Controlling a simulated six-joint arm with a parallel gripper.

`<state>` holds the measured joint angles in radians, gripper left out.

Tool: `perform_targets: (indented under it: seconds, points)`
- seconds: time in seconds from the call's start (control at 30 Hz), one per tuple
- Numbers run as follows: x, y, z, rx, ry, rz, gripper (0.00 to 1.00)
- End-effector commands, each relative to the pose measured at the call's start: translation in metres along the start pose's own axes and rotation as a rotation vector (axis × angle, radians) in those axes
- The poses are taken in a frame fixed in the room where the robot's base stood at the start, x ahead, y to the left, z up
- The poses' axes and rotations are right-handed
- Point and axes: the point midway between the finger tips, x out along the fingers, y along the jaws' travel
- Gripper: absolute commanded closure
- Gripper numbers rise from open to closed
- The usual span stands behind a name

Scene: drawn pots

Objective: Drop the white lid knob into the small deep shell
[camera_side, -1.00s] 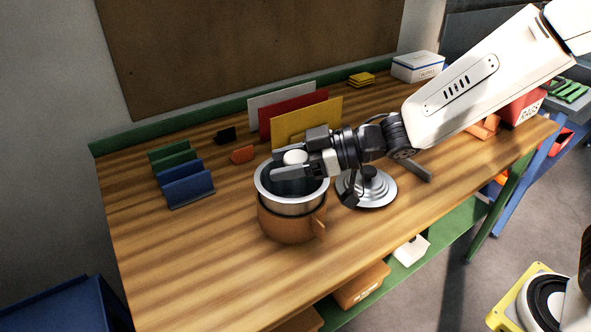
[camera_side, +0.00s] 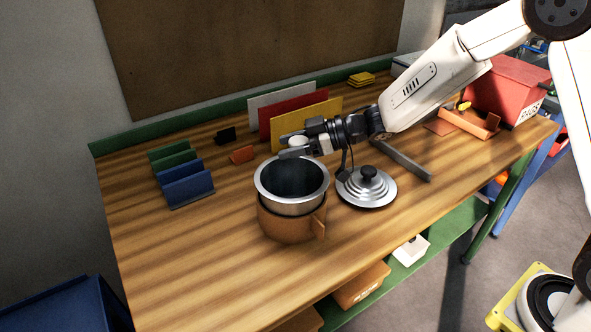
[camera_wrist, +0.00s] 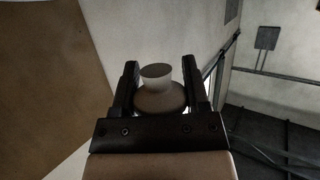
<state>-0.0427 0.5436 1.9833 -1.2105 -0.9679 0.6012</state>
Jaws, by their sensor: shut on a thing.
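My gripper (camera_side: 293,147) is shut on the white lid knob (camera_side: 298,141), which sits between the two fingers. In the wrist view the knob (camera_wrist: 158,92) shows as a flared, waisted shape between the fingertips (camera_wrist: 158,75). The deep metal shell (camera_side: 262,186) is open at the top and sits in a brown holder (camera_side: 280,225) with a side handle. Its inside is dark. The gripper and knob appear just above the shell's far rim in the side view; their height above the table cannot be told.
A round silver lid (camera_side: 378,198) with a black knob lies right of the shell. Upright coloured panels (camera_side: 300,115) stand behind, and blue and green racks (camera_side: 187,188) stand left. A grey bar (camera_side: 405,162) and red bin (camera_side: 510,90) are to the right. The front left table is clear.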

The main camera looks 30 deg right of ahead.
Motion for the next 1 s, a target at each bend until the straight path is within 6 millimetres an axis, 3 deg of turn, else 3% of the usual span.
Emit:
perform_targets:
  seconds: [0.47, 1.0]
  points:
    - [0.003, -0.001, 0.010, 0.001, -0.001, -0.001, 0.96]
    - [0.016, 0.000, 0.051, 0.001, 0.000, -0.001, 0.96]
